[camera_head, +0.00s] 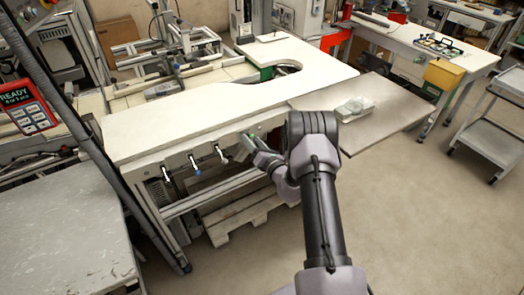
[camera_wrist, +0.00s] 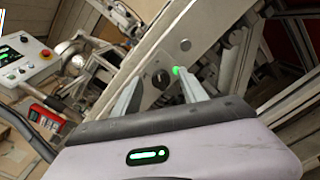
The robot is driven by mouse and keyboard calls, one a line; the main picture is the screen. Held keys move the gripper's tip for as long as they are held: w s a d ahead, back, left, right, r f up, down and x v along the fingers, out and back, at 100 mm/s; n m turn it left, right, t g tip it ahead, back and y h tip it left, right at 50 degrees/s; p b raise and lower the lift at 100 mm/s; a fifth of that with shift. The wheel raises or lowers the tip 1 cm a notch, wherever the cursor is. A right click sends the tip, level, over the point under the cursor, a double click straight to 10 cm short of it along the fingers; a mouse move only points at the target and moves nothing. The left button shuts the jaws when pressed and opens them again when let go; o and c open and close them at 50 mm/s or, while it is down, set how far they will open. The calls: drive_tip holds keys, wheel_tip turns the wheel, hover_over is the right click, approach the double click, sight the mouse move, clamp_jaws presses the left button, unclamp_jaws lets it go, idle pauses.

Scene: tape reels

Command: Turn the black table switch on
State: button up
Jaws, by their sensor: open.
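The black switch (camera_wrist: 160,79) is a round dark knob on the pale front panel of the table, in the wrist view. My gripper (camera_wrist: 157,86) is open, with one finger on each side of the knob in the picture. I cannot tell whether the fingers touch it. A green spot (camera_wrist: 177,71) shows at the tip of the right finger; I cannot tell whether it is a lamp or button on the panel. In the head view my gripper (camera_head: 247,145) is at the table's front face, and the switch cannot be made out there.
Several handles (camera_head: 194,163) stick out of the front face to the left of my gripper. The white tabletop (camera_head: 200,122) overhangs above. A lower side table (camera_head: 375,118) stands to the right, with a clear reel on it.

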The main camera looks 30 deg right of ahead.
drive_tip(key=s+p, duration=0.2)
drive_tip(key=s, duration=1.4)
drive_tip(key=shift+s+d+p, duration=0.15)
drive_tip(key=shift+d+p, duration=0.15)
drive_tip(key=shift+p, duration=0.05)
drive_tip(key=shift+r, duration=0.1)
